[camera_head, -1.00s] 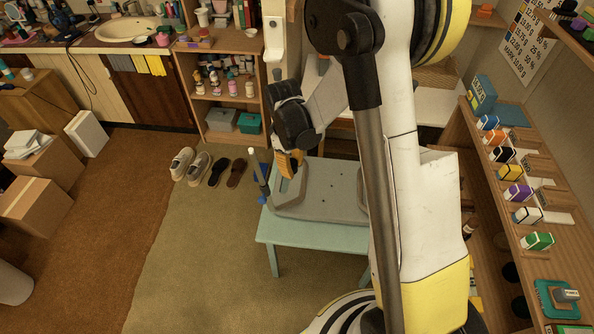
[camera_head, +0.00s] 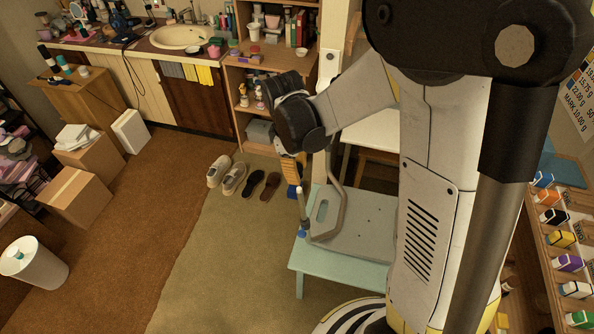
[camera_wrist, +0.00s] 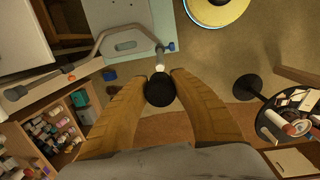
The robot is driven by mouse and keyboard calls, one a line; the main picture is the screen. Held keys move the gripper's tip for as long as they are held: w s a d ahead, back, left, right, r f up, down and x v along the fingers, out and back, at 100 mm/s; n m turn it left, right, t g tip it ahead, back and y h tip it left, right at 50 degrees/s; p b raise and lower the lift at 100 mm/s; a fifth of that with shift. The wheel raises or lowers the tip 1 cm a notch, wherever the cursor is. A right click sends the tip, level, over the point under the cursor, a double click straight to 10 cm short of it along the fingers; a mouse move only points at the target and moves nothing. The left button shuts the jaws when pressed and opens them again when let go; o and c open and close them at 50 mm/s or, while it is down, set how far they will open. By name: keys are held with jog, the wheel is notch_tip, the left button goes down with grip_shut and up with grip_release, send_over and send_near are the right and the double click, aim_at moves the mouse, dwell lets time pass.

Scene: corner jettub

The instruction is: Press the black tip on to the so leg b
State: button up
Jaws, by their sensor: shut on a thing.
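My gripper (camera_wrist: 160,84) is shut on the black tip (camera_wrist: 160,93). In the wrist view the tip shows as a dark round piece between the two orange-brown fingers. A thin grey leg (camera_wrist: 159,57) with a pale end and a blue collar shows just beyond the tip; whether they touch, I cannot tell. In the head view my gripper (camera_head: 292,178) is close by the pale upper end of this upright leg (camera_head: 303,212), and the black tip is not clear. The leg stands at the near left corner of a grey seat board (camera_head: 368,222).
The board rests on a pale teal table (camera_head: 341,270). A bent grey tube frame (camera_wrist: 75,67) extends left in the wrist view. Shoes (camera_head: 232,179) lie on the carpet beyond. A shelf (camera_head: 243,68) stands behind; open floor lies left of the table.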

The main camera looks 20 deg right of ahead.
aim_at(300, 189)
jog(key=shift+d+f+b, duration=0.2)
jog(key=shift+f+b, duration=1.3)
jog(key=shift+f, duration=0.1)
jog(key=shift+d+f+b, duration=0.15)
jog(key=shift+f+b, duration=1.3)
jog(key=shift+f, duration=0.15)
jog(key=shift+d+f+b, duration=0.2)
jog(key=shift+f+b, duration=1.55)
jog(key=shift+f, duration=0.05)
jog(key=shift+c, duration=0.3)
jog(key=o, duration=1)
jog(key=shift+r, duration=0.1)
jog(key=r, duration=0.4)
jog(key=a+r, duration=0.1)
jog(key=r, duration=0.6)
jog(key=shift+a+r, duration=0.15)
jog(key=shift+r, duration=0.25)
jog(key=s+m+t+b, duration=0.1)
jog(key=s+m+t, duration=0.1)
jog(key=s+m, duration=0.1)
jog(key=s+m+t+b, duration=0.2)
jog(key=s+m, duration=0.2)
jog(key=s, duration=0.1)
jog(key=s+m+t+y+b, duration=0.1)
jog(key=s+m+t, duration=0.2)
jog(key=s, duration=0.1)
jog(key=shift+s+d+f+m+b, duration=0.3)
jog(key=shift+f+m+b, duration=0.05)
jog(key=shift+f+m, duration=0.05)
